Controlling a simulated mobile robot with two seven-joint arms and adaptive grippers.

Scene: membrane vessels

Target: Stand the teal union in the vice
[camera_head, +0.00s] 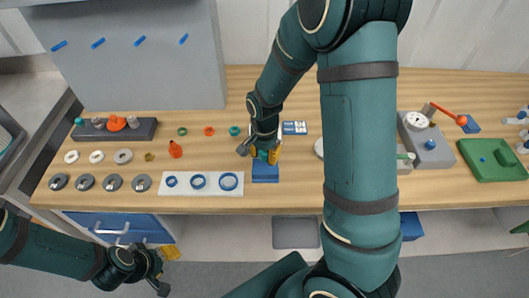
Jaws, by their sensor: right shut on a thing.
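My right gripper (265,155) points down over the blue vice (265,174), near the front edge of the bench. It is shut on a small teal piece, which I take to be the teal union (263,156). Only a bit of the union shows between the yellow fingertips. I cannot tell whether the union touches the vice or stands upright in it. My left gripper (164,268) is low at the left, in front of the bench and away from the vice. Its opening is too small to judge.
A white mat with blue rings (200,184) lies left of the vice. Several grey discs and white rings lie farther left. Loose green, orange and teal rings (234,130) lie behind. A grey gauge stand (427,146) and a green tray (492,174) are at right.

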